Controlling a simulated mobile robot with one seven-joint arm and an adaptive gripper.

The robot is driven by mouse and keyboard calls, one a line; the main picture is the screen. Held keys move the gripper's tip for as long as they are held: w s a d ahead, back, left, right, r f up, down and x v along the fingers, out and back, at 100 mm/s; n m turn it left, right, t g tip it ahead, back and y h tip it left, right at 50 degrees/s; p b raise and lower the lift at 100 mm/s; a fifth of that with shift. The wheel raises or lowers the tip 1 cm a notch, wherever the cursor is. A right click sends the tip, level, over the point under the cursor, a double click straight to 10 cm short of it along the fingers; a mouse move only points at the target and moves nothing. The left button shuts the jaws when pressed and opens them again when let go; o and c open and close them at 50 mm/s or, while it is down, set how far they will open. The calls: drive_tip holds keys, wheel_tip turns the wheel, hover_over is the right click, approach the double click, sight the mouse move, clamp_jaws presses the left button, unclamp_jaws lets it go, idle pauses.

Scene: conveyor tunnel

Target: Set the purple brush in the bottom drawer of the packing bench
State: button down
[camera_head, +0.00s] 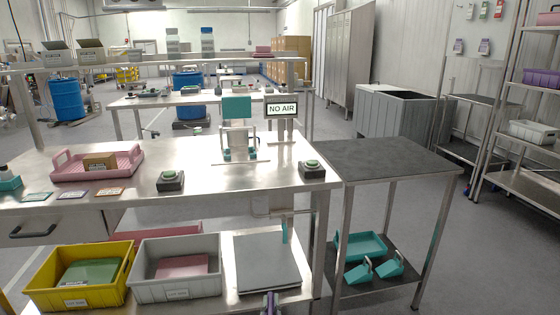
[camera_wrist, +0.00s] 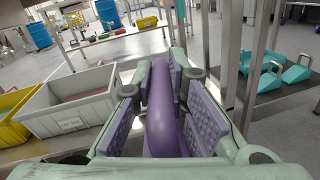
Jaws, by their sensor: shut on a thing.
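The purple brush (camera_wrist: 163,115) is between the textured pads of my gripper (camera_wrist: 160,88) in the wrist view. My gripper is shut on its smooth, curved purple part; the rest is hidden. In the head view, purple parts show at the bottom edge, but brush and gripper are hard to tell apart there. The packing bench (camera_head: 225,180) has a metal top. A drawer (camera_head: 70,226) with a dark handle sits under its left end and looks shut. I cannot tell whether it is the bottom drawer; no other drawer shows clearly.
A yellow bin (camera_head: 122,272) and a grey bin (camera_head: 180,288) stand on the lower shelf, beside a grey flat plate (camera_head: 266,262). A dark-topped side table (camera_head: 385,158) with teal scoops (camera_head: 362,270) below adjoins the bench. A pink tray (camera_head: 125,172) is on top.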

drive_tip(key=d, duration=0.2)
drive_tip(key=d+f, duration=0.1)
drive_tip(key=shift+s, duration=0.4)
drive_tip(key=shift+a+r, duration=0.1)
drive_tip(key=shift+a, duration=0.05)
